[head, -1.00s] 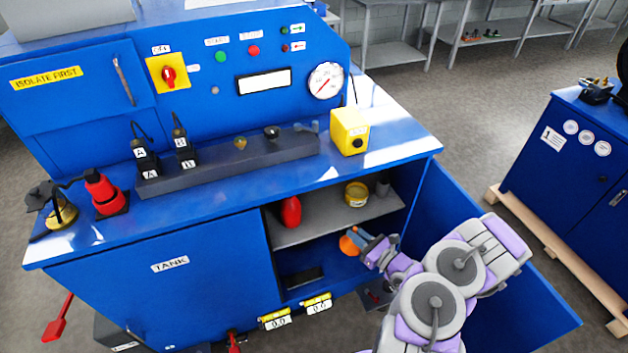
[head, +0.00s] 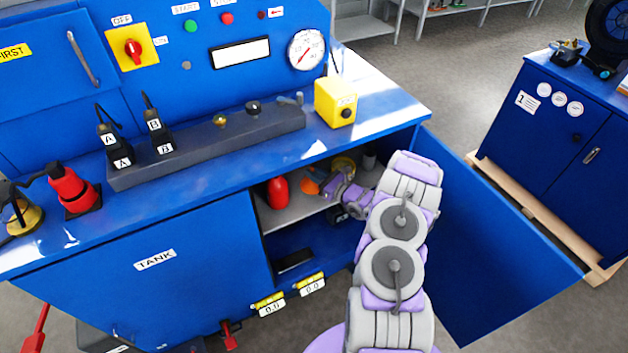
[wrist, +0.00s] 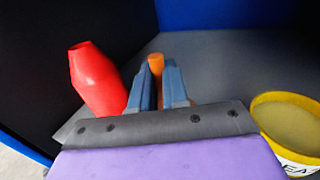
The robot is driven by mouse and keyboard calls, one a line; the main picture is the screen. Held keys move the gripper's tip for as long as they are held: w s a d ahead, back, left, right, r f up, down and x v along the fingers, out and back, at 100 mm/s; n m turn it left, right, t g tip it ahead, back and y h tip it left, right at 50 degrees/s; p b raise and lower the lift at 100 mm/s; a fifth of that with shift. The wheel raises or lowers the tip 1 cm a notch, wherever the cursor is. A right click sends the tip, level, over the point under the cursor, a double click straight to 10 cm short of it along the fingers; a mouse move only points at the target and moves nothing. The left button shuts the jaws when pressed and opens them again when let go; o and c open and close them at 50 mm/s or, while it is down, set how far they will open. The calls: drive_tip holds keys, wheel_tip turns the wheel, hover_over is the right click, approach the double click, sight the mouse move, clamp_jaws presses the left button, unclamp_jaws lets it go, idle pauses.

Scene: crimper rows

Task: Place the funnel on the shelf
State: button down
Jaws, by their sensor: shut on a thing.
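The orange funnel (head: 310,186) is between the blue fingers of my gripper (head: 326,187), inside the open cabinet. In the wrist view only a small orange part of the funnel (wrist: 156,63) shows between the fingertips (wrist: 158,82); the rest is hidden. My gripper is shut on it. The grey shelf (head: 286,217) spans the upper part of the cabinet opening. In the wrist view the shelf (wrist: 225,65) stretches out ahead of and beneath the fingers. I cannot tell whether the funnel touches the shelf.
A red bottle (head: 278,192) stands on the shelf left of the funnel, close to my gripper in the wrist view (wrist: 96,80). A yellow tin (wrist: 290,125) is close on the right. The open blue door (head: 490,240) bounds the right side. Behind the funnel the shelf looks clear.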

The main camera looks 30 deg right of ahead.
drive_tip(key=shift+w, duration=0.25)
drive_tip(key=shift+w+d+f, duration=0.1)
drive_tip(key=shift+w, duration=0.1)
drive_tip(key=f, duration=0.1)
drive_tip(key=d+f+b, duration=0.1)
drive_tip(key=d+f, duration=0.1)
drive_tip(key=shift+w+f+b, duration=0.2)
drive_tip(key=shift+b, duration=0.15)
drive_tip(key=shift+f, duration=0.25)
drive_tip(key=shift+a+r, duration=0.1)
drive_tip(key=shift+a, duration=0.8)
drive_tip(key=c, duration=1.3)
unclamp_jaws()
drive_tip(key=shift+d, duration=0.2)
drive_tip(key=shift+o, duration=0.9)
drive_tip(key=shift+d, duration=0.5)
drive_tip(key=shift+s+a+r, duration=0.1)
drive_tip(key=shift+a, duration=0.25)
drive_tip(key=p+v, duration=0.3)
drive_tip(key=v, duration=0.8)
drive_tip(key=shift+s, duration=0.4)
drive_tip(key=shift+d, duration=0.3)
